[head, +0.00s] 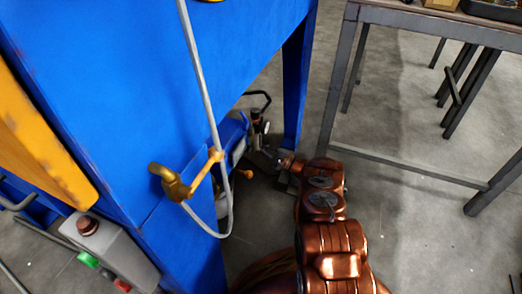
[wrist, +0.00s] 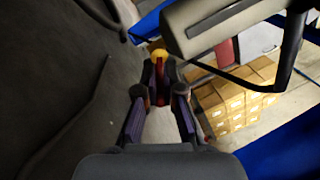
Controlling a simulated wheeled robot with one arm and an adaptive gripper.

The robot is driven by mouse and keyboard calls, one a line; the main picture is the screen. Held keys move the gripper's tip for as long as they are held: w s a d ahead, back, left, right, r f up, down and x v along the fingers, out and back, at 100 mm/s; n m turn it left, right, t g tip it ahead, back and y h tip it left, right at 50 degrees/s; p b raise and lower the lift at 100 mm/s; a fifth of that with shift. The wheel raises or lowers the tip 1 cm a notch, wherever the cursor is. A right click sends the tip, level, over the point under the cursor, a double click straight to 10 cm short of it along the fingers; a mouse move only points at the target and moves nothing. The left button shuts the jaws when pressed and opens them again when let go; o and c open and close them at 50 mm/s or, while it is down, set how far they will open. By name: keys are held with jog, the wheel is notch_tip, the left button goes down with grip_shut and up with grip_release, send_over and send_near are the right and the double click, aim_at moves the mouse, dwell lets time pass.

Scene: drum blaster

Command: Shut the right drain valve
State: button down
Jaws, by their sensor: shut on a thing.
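In the wrist view, my gripper (wrist: 160,93) is shut with the red lever of a drain valve (wrist: 160,74) between its fingertips. A yellow-orange part (wrist: 159,55) of the valve shows just beyond the lever. In the head view, my gripper (head: 270,154) reaches low beside the blue cabinet, next to grey and blue equipment. The valve cannot be made out there. I cannot tell from these frames how far the lever is turned.
The large blue cabinet (head: 130,75) stands left of my arm, with a yellow hose fitting (head: 175,183) on it. A metal table (head: 415,18) stands at right. Stacked cardboard boxes (wrist: 235,98) show in the wrist view. Bare floor lies between cabinet and table.

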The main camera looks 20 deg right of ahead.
jog(key=shift+w+d+n, duration=0.1)
jog(key=shift+d+n, duration=0.05)
jog(key=shift+n, duration=0.15)
jog(key=c, duration=1.3)
grip_release()
jog(key=shift+v, duration=3.75)
